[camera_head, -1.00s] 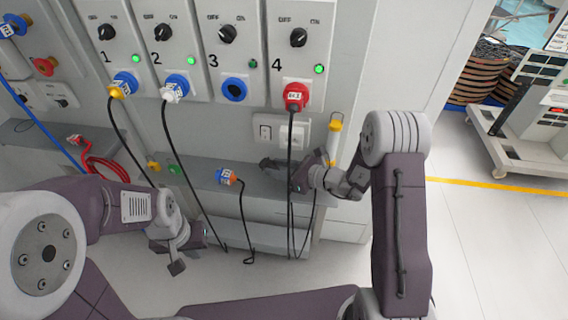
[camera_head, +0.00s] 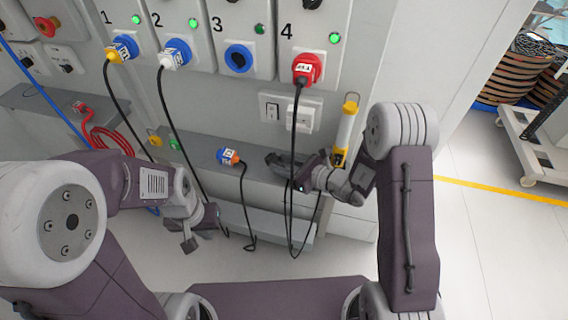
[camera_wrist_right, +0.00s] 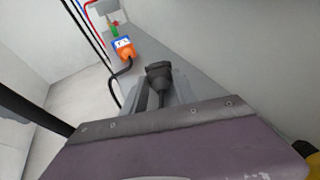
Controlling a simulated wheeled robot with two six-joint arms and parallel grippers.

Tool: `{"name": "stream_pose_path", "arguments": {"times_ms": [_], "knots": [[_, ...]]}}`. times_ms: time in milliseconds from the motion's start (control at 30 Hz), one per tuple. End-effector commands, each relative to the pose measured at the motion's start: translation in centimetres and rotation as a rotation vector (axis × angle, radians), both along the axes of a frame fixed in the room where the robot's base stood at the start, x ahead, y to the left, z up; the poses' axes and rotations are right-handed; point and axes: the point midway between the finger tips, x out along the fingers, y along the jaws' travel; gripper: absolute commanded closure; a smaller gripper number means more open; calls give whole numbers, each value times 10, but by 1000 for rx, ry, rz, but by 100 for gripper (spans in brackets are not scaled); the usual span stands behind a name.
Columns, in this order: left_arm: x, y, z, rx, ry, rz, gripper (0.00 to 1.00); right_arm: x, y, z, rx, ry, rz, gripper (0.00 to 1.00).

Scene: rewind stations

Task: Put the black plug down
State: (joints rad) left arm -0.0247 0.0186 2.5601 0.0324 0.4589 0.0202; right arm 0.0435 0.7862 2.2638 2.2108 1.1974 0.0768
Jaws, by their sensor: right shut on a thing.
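My right gripper (camera_wrist_right: 160,92) is shut on the black plug (camera_wrist_right: 158,72), which sits between its two fingers in the right wrist view. In the head view this gripper (camera_head: 288,168) is at the grey ledge (camera_head: 202,148), below station 4. Whether the plug touches the ledge cannot be told. My left gripper (camera_head: 197,226) is in front of the ledge at the lower left, away from the plug. Its fingers are too unclear to tell whether they are open.
A blue-and-orange plug (camera_head: 228,157) lies on the ledge left of my right gripper, its black cable hanging down. A red plug (camera_head: 305,70) is in station 4, and its cable passes by my right gripper. A yellow-ended tube (camera_head: 345,130) stands to the right. Station 3's blue socket (camera_head: 238,58) is empty.

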Motion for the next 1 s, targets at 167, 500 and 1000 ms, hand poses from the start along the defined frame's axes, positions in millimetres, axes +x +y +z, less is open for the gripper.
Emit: {"name": "stream_pose_path", "arguments": {"times_ms": [167, 500, 1000], "knots": [[0, 0, -3, 0, 0, 0, 100, 0, 0, -3, 0, 0, 0, 44], [0, 0, 0, 0, 0, 0, 100, 0, 0, 0, 0, 0, 0, 44], [0, 0, 25, 0, 0, 0, 100, -60, -72, 34, 1, -1, -6, 44]]}}
